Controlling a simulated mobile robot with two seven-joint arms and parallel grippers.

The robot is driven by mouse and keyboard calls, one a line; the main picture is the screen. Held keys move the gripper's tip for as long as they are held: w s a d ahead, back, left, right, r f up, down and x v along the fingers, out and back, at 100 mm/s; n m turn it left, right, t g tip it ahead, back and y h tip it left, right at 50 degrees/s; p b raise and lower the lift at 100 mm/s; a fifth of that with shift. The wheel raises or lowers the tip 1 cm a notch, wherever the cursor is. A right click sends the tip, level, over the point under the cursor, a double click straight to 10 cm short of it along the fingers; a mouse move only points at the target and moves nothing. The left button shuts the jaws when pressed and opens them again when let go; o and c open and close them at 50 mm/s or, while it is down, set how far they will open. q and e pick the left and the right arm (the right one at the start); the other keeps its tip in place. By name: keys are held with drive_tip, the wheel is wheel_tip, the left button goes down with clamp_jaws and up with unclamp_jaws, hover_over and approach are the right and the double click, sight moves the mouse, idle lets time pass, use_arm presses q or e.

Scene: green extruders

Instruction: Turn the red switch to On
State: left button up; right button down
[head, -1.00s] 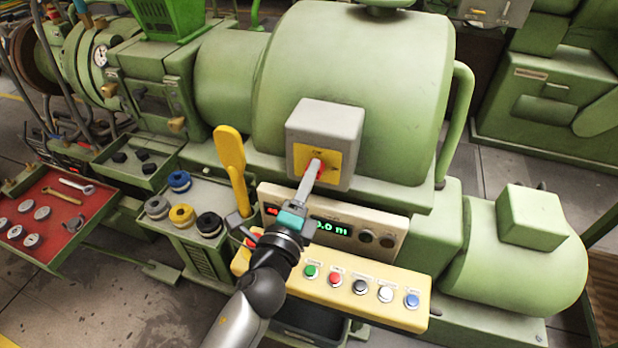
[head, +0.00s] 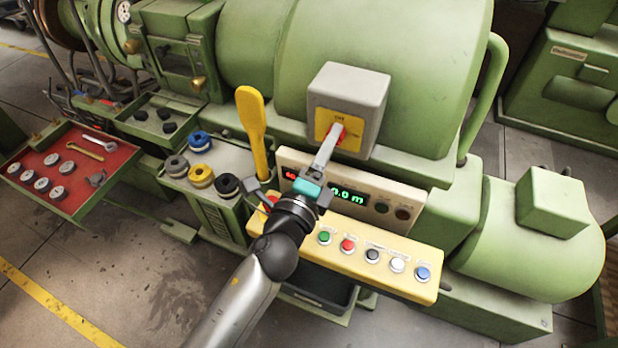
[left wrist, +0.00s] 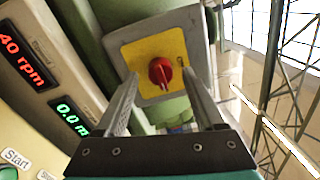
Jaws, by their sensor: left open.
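The red switch (left wrist: 160,73) is a round knob with a raised grip on a yellow plate (left wrist: 152,50) in the left wrist view. The plate is on the front of a grey box (head: 357,89) fixed to the green machine. My left gripper (left wrist: 160,84) is open, with its fingers on either side of the knob in that view. I cannot tell whether they touch it. In the head view the left gripper (head: 333,141) reaches up to the switch (head: 342,134) and hides part of it. My right gripper is not in view.
A yellow button panel (head: 300,250) and a beige display box (head: 415,195) lie below the switch. A yellow lever (head: 254,125) stands to the left of the gripper. A red tool tray (head: 70,170) and several rings are farther left.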

use_arm(q)
drive_tip(key=b+v, duration=0.4)
drive_tip(key=v, duration=1)
drive_tip(key=shift+s, duration=0.2)
